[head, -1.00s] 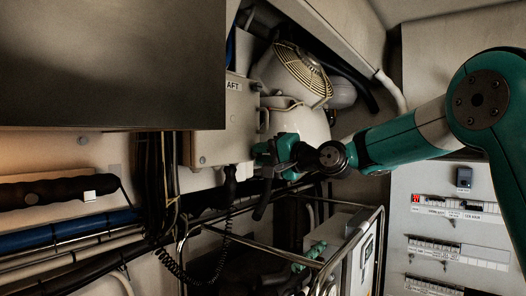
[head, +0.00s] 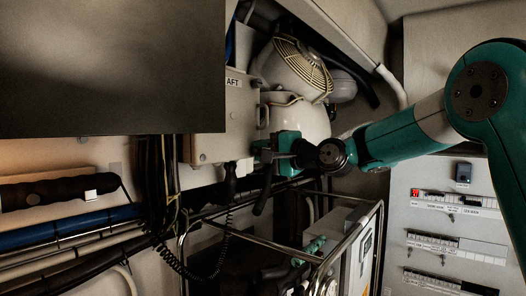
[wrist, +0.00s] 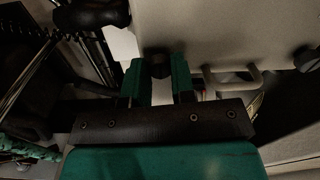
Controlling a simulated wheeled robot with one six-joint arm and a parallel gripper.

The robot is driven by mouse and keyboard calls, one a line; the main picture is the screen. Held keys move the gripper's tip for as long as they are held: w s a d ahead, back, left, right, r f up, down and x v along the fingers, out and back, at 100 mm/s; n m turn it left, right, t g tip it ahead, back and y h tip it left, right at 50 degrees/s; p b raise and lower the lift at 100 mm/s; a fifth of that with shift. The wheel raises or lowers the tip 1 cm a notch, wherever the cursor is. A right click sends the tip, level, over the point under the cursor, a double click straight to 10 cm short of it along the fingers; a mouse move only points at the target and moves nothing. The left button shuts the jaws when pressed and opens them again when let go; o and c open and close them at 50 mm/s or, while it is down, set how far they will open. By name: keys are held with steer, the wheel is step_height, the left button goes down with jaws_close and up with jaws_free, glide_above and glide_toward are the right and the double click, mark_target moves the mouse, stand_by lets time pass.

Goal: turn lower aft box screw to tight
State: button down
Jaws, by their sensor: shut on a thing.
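The pale box marked AFT (head: 235,115) hangs below and right of a large dark panel in the head view. My gripper (head: 268,150) is at the lower right side of this box. In the wrist view a dark round screw head (wrist: 158,65) sits at the edge of the pale box face (wrist: 215,35). My gripper's green fingers (wrist: 159,82) are on both sides of this screw head and shut on it. In the head view the gripper hides this screw. A second dark knob (wrist: 306,58) stands out at the right of the wrist view.
A dark handset with a coiled cord (head: 230,180) hangs just below the box, close to my gripper. A caged fan (head: 302,65) is behind and above. A metal tube frame (head: 330,245) stands below. A breaker panel (head: 450,220) is at the right.

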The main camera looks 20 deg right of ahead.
steer(key=c, duration=1)
jaws_free()
steer(key=shift+o, duration=0.2)
steer(key=b+v, duration=0.7)
steer(key=v, duration=1)
steer(key=shift+s, duration=0.25)
steer(key=shift+d, duration=0.15)
